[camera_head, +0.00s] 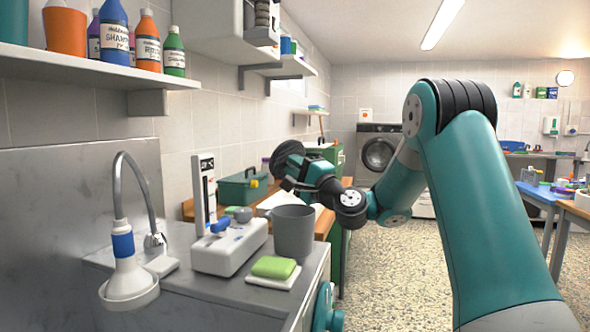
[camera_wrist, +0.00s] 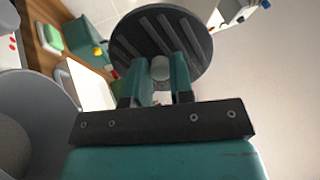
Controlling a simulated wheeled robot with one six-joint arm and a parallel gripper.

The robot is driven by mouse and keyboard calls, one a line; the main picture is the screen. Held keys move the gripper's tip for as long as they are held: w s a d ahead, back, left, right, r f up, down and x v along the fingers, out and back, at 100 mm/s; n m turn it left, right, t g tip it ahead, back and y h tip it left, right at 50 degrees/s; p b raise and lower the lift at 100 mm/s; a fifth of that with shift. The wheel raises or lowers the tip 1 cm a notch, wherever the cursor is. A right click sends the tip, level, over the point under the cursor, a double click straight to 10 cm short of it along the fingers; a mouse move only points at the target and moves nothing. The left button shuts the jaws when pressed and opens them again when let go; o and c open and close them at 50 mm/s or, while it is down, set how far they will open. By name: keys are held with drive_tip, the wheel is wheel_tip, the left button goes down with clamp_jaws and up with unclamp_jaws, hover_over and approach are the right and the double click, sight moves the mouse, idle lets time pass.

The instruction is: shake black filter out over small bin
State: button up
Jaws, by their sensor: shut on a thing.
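The black filter (camera_wrist: 150,35) is a round dark disc with slots. My gripper (camera_wrist: 158,85) is shut on a small pale knob at its middle. In the head view the filter (camera_head: 287,158) is held up in the air, tilted, above and behind the small bin. The small bin (camera_head: 293,232) is a grey open-topped cup on the counter. In the wrist view the bin's rim (camera_wrist: 45,75) shows at the left, beside my gripper. The filter is apart from the bin and not straight over it in the wrist view. The fingertips are hidden in the head view.
A green sponge (camera_head: 273,267) on a white dish sits in front of the bin. A white device (camera_head: 229,247) stands left of it, near a sink sprayer (camera_head: 128,280). A green toolbox (camera_head: 243,187) is behind. Shelves with bottles overhang at the upper left.

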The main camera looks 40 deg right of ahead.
drive_tip(key=shift+r, duration=0.8)
